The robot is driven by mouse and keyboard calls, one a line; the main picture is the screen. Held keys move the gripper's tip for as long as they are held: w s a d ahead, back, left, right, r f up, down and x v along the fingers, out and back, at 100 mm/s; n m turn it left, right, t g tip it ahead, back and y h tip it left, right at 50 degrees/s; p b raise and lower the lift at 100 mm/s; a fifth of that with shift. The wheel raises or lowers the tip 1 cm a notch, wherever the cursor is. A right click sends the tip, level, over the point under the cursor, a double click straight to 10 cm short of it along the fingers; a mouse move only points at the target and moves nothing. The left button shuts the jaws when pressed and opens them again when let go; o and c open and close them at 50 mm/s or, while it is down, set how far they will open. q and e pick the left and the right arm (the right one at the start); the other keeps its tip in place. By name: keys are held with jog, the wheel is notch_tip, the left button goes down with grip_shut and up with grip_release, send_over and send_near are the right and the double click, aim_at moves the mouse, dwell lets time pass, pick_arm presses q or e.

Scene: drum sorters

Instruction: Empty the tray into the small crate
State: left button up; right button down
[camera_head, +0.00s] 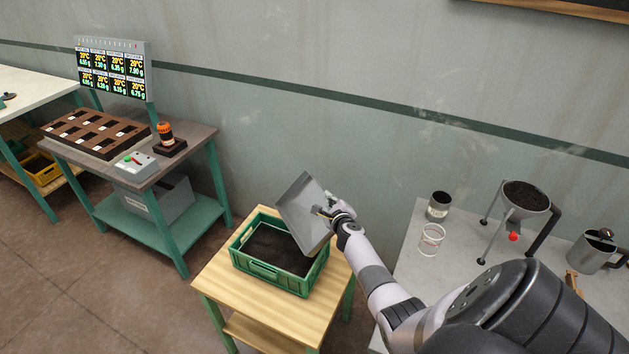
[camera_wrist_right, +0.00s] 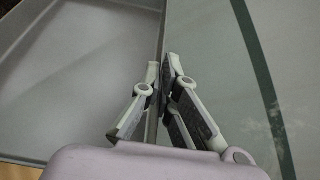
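The grey metal tray (camera_head: 304,213) is held steeply tilted over the right side of the small green crate (camera_head: 262,271). Its visible inner face looks bare. The crate stands on a small wooden table and has dark, soil-like material in it. My right gripper (camera_head: 325,212) is shut on the tray's edge; in the right wrist view the fingers (camera_wrist_right: 166,75) pinch the tray wall, with the tray's inside (camera_wrist_right: 85,75) to the left. My left gripper is not in view.
The wooden table (camera_head: 215,283) has bare top around the crate. A grey bench (camera_head: 408,268) at right carries a hopper (camera_head: 526,196) of dark material, a jar (camera_head: 438,206), a glass (camera_head: 431,240) and a metal jug (camera_head: 592,252). A sorter bench with a display (camera_head: 112,69) stands at left.

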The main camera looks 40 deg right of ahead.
jog(key=s+d+f+m+y+b, duration=0.2)
jog(key=d+f+m+y+b, duration=0.2)
jog(key=d+f+b, duration=0.6)
jog(key=shift+s+d+f+m, duration=0.35)
jog(key=shift+d+m, duration=0.1)
jog(key=shift+m, duration=0.45)
jog(key=shift+r, duration=0.1)
notch_tip(320, 180, up, 4)
jog(key=p, duration=0.4)
